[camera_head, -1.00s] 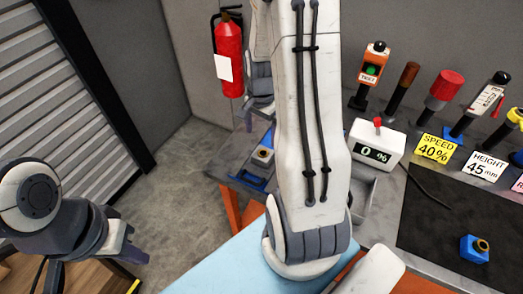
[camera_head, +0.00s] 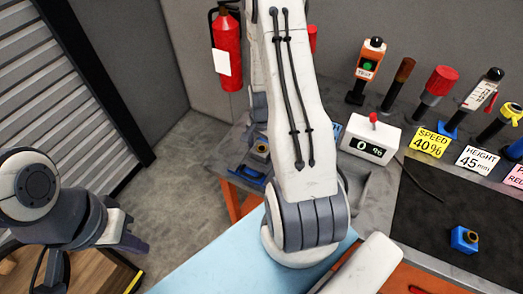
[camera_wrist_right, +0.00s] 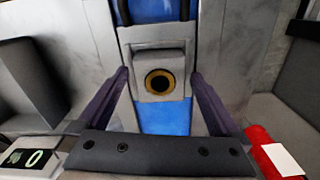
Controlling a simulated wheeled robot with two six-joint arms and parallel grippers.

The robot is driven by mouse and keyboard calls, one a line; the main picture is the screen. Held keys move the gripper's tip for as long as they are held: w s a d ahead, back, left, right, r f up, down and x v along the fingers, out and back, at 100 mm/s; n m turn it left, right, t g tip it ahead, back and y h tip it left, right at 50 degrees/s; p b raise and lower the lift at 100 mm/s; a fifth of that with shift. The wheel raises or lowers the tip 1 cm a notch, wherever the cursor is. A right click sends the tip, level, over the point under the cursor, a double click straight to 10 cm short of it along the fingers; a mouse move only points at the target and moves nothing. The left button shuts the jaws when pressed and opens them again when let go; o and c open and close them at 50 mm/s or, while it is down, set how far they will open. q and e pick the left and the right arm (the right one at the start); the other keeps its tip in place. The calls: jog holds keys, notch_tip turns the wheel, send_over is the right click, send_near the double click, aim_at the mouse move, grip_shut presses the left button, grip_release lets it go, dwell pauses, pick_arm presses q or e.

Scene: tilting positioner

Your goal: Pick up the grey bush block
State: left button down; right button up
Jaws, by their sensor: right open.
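The grey bush block (camera_wrist_right: 160,75) has a brass ring around a dark bore and sits on a blue surface in the right wrist view. In the head view it shows small (camera_head: 261,149) on a blue tray, beside my right arm. My right gripper (camera_wrist_right: 160,84) is open, with a dark finger to each side of the block in the picture; I see no contact. My right fingers are hidden or too small to make out in the head view. My left gripper (camera_head: 138,246) is at lower left, away from the bench; its finger opening cannot be made out.
A white percent display box (camera_head: 370,138) stands right of my right arm, with several upright tools behind it. A blue block with a brass bush (camera_head: 464,238) lies on the black mat (camera_head: 425,220). A red fire extinguisher (camera_head: 227,55) hangs on the wall.

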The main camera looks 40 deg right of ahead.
grip_shut()
jog(key=shift+r, duration=0.1)
dwell(0.3)
